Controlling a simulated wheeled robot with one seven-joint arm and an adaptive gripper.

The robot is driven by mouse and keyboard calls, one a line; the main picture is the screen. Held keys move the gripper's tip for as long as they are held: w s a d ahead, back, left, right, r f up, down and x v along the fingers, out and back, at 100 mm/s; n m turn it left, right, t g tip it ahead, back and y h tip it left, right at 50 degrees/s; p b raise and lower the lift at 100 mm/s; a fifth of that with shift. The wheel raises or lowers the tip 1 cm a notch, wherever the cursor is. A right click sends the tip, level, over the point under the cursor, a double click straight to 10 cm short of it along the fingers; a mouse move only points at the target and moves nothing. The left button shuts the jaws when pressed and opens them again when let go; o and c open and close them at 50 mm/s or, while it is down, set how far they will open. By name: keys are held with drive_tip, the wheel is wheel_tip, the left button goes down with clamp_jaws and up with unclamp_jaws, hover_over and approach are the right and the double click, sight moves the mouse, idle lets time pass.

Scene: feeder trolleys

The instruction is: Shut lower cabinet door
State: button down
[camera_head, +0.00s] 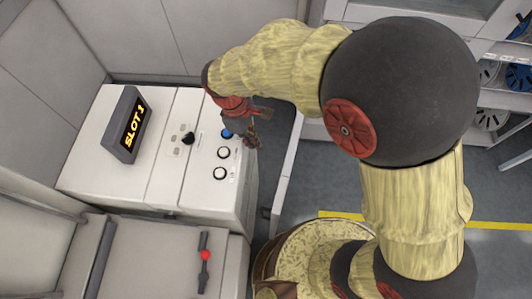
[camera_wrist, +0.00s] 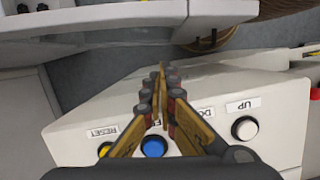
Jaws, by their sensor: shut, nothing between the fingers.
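My gripper (camera_head: 253,141) is shut and empty, above the right edge of the white control console. In the wrist view its fingertips (camera_wrist: 161,70) meet, pointing past the console's buttons towards the floor gap. A narrow white upright panel (camera_head: 287,165), seen almost edge-on, stands right of the console and looks like the lower cabinet door, swung open. A small dark handle shows near its lower end. In the wrist view a white panel (camera_wrist: 130,22) crosses the top, apart from the fingertips; I cannot tell for sure that it is the same door. My arm hides part of the cabinet.
The console (camera_head: 164,190) carries a SLOT 1 display (camera_head: 126,125), a black knob and several buttons; a blue button (camera_wrist: 153,146) lies under my gripper. A lever with a red ball (camera_head: 205,255) is below. Shelves with reels (camera_head: 490,115) stand right. Grey floor separates console and panel.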

drive_tip(key=s+d+f+b, duration=0.1)
drive_tip(key=d+f+b, duration=0.1)
drive_tip(key=d+f, duration=0.4)
wheel_tip(320, 180, down, 3)
drive_tip(key=shift+s+f+b, duration=0.15)
drive_tip(key=shift+s+b, duration=0.1)
drive_tip(key=shift+b, duration=0.15)
drive_tip(key=shift+d, duration=0.15)
